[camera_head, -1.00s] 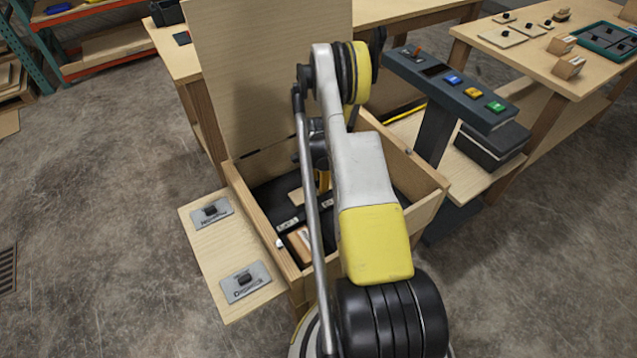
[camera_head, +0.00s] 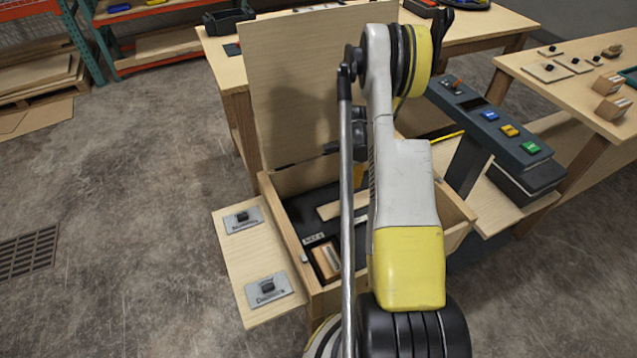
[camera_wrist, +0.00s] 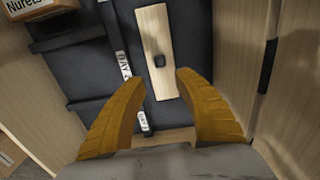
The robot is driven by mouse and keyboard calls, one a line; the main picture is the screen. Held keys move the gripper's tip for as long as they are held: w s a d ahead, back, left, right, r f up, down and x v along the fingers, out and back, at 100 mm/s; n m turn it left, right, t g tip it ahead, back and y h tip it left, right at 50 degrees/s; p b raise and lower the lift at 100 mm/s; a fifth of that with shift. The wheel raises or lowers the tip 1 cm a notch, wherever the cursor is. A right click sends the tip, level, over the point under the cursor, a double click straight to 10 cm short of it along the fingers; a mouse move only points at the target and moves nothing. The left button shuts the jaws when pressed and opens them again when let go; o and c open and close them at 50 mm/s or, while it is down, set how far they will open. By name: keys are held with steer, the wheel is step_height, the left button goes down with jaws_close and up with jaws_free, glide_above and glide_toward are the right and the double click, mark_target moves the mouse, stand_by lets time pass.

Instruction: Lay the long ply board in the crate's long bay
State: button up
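The long ply board (camera_wrist: 153,28), pale with a black knob, lies on the dark crate floor, right of a labelled divider strip (camera_wrist: 124,63) in the wrist view. A dark gap shows between board and strip. The board also shows in the head view (camera_head: 335,208), partly behind my arm. The open-topped wooden crate (camera_head: 292,234) has its lid raised at the back. My gripper (camera_wrist: 160,79) has its two yellow fingers spread, one on each side of the board's near part and knob. No contact is visible. In the head view my arm mostly hides it.
A small labelled box (camera_wrist: 40,18) sits in another bay, left of the strip. A side shelf (camera_head: 236,282) holds two knobbed plates. The raised lid (camera_head: 305,90) stands behind my arm. A button console (camera_head: 490,118) stands to the right.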

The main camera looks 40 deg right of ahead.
steer(key=w+a+r+n+t+h, duration=0.15)
steer(key=a+r+n, duration=0.35)
steer(key=a+r, duration=0.65)
steer(key=w+a+r+n+t, duration=0.2)
steer(key=a+r+n, duration=0.3)
steer(key=a+r, duration=0.7)
steer(key=s+a+r+n+t, duration=0.2)
steer(key=s+a+r+n, duration=0.3)
steer(key=s+a, duration=0.2)
steer(key=s+a+r+n+t+y, duration=0.1)
steer(key=s+a+r+n, duration=0.4)
steer(key=s+a+n, duration=0.1)
steer(key=s+a, duration=0.1)
steer(key=a, duration=0.1)
steer(key=shift+a+r+n+t, duration=0.3)
steer(key=shift+a+r+t, duration=0.05)
steer(key=shift+a+r, duration=0.05)
steer(key=shift+y, duration=0.25)
